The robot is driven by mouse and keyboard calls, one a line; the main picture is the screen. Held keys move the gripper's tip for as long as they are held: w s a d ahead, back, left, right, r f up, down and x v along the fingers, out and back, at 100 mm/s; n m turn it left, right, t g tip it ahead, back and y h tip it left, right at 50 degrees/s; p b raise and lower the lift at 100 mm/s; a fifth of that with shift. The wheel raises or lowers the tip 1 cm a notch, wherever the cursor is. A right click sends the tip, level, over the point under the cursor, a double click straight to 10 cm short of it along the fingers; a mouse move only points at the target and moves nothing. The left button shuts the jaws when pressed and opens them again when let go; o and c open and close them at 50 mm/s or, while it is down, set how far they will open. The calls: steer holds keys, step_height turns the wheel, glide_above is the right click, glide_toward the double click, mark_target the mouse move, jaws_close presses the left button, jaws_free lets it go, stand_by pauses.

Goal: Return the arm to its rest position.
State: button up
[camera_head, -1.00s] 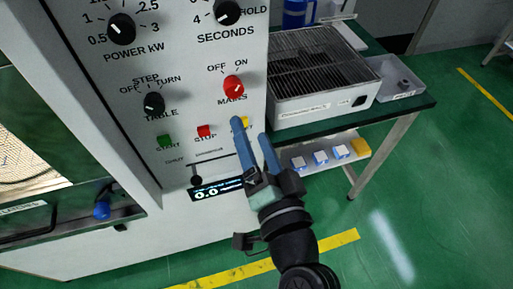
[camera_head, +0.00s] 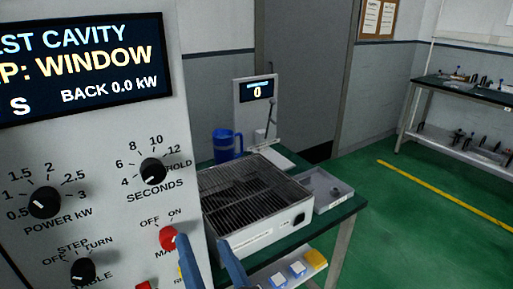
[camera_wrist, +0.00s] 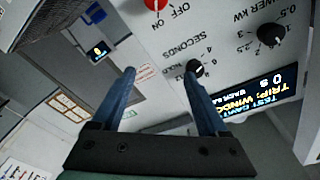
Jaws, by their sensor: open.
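My gripper (camera_head: 208,262) shows at the bottom of the head view as two blue fingers, spread apart with nothing between them. They are in front of the lower right part of the generator's white control panel (camera_head: 115,190), near the red mains knob (camera_head: 168,238). In the wrist view my gripper (camera_wrist: 160,85) is also open and empty, and the panel appears upside down beyond the fingers. I cannot tell whether a fingertip touches the panel. The rest of my arm is out of the head view.
A grilled metal box (camera_head: 255,200), a blue mug (camera_head: 227,145) and a grey tray (camera_head: 328,188) stand on the green-topped bench right of the panel. The panel display (camera_head: 80,65) reads a window trip. Open green floor (camera_head: 400,230) lies to the right.

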steer(key=w+d+r+n+t+h+p, duration=0.1)
steer(key=d+r+t+h, duration=0.15)
steer(key=r, duration=0.75)
steer(key=w+d+r+n+t+h, duration=0.1)
steer(key=r+t, duration=0.2)
steer(key=r, duration=0.8)
steer(key=s+d+r+t+h, duration=0.2)
steer(key=s+r, duration=0.1)
steer(key=r, duration=0.4)
steer(key=s+d+r+t+h+p, duration=0.1)
steer(key=s+d+r+t+h, duration=0.1)
steer(key=r, duration=0.6)
steer(key=shift+s+t+h, duration=0.65)
steer(key=shift+s, duration=0.45)
